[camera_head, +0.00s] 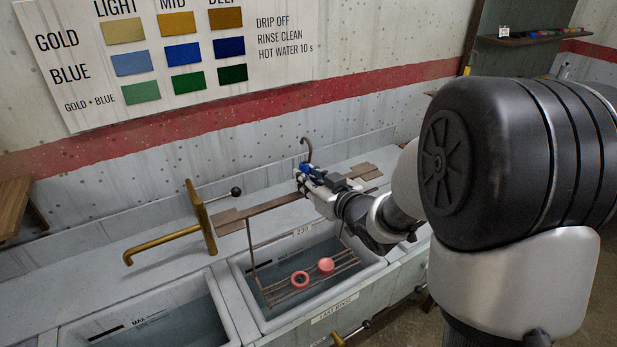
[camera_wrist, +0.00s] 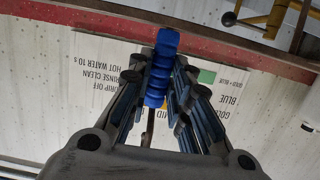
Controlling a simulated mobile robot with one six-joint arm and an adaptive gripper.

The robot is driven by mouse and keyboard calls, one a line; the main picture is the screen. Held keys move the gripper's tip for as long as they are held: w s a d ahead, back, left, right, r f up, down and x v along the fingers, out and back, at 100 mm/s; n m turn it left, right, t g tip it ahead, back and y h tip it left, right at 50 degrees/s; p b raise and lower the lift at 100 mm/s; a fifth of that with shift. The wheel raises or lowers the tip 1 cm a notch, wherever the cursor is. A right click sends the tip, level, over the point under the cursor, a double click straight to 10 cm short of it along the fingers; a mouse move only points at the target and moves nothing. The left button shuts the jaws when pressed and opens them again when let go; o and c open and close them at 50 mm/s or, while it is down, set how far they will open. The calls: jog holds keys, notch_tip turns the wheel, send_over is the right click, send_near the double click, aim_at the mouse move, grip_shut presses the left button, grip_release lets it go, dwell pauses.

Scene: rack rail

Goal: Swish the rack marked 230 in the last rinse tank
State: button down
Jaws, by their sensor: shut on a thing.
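The rack (camera_head: 252,262) is a brown wire frame with a top bar, a tag reading 230 (camera_head: 303,231) and a hook on top. My gripper (camera_head: 306,175) is shut on the rack's blue ribbed grip, which shows between the fingers in the wrist view (camera_wrist: 161,68). The rack hangs inside the walls of the last rinse tank (camera_head: 378,270), whose front label (camera_head: 338,307) reads as LAST RINSE. I cannot tell how much of its bottom is under the water.
Another water-filled tank (camera_head: 165,322) with a MAX mark lies to the left. A brass tap (camera_head: 165,244) with a lever stands behind, between the tanks. A colour chart (camera_head: 180,60) hangs on the wall. Brown flat pieces (camera_head: 365,171) lie behind my gripper.

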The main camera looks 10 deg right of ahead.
notch_tip(320, 180, down, 11)
jog(key=b, duration=0.1)
dwell(0.5)
jog(key=shift+v, duration=0.75)
jog(key=shift+w+f, duration=0.15)
jog(key=shift+r+x, duration=0.15)
jog(key=shift+x, duration=0.55)
jog(key=shift+r+x, duration=0.15)
jog(key=shift+x, duration=0.55)
dwell(1.9)
